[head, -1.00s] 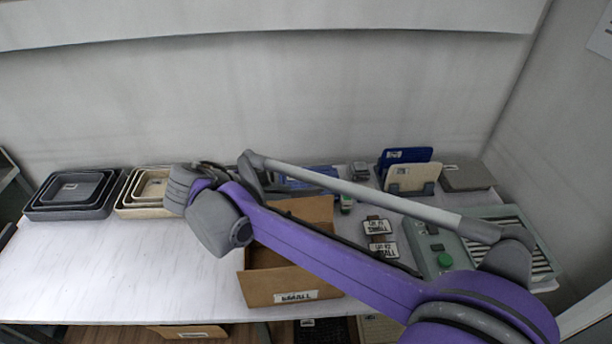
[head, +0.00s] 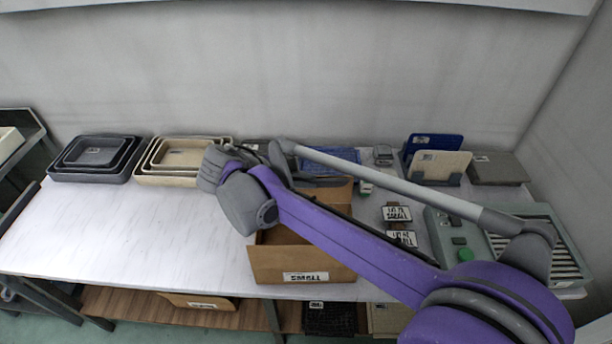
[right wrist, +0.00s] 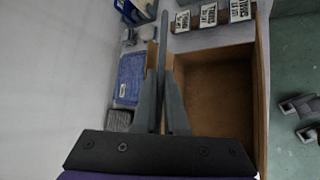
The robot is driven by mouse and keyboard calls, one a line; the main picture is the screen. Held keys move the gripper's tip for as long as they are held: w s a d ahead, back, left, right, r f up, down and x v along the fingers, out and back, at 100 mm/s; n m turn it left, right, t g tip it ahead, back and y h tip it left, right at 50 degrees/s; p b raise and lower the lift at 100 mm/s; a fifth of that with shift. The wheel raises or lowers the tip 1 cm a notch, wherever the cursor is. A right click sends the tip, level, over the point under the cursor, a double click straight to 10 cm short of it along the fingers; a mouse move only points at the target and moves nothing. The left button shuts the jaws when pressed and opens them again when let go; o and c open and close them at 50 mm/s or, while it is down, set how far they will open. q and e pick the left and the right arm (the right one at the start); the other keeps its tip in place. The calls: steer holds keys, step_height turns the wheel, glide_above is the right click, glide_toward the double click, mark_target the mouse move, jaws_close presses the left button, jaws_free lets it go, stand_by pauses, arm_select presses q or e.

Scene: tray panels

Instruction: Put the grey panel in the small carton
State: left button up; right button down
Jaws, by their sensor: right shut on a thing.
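The small carton (head: 270,266) is an open brown box with a "SMALL" label, near the table's front edge. Its inside shows in the right wrist view (right wrist: 215,95). My right gripper (right wrist: 160,70) is shut on the grey panel (right wrist: 163,35), which shows edge-on as a thin upright strip between the fingers. In the right wrist view the panel lies just left of the carton's opening, by its back edge. I cannot tell its height above the rim. In the head view my purple right arm passes over the carton and hides part of it. My left gripper is not in view.
Nested dark trays (head: 60,173) and cream trays (head: 147,180) stand at the left. A blue pad (head: 338,156) lies behind the carton. A rack with blue (head: 432,141) and cream (head: 440,165) panels and a green-button machine (head: 463,254) stand right. The table's left front is clear.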

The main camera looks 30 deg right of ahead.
step_height(320, 180, down, 17)
steer(key=b, duration=1)
steer(key=shift+f+b, duration=0.5)
steer(key=shift+b, duration=0.05)
stand_by(1.1)
steer(key=c, duration=0.9)
jaws_free()
steer(key=shift+r, duration=0.1)
step_height(320, 180, up, 10)
steer(key=shift+f+p, duration=0.1)
steer(key=shift+p, duration=0.75)
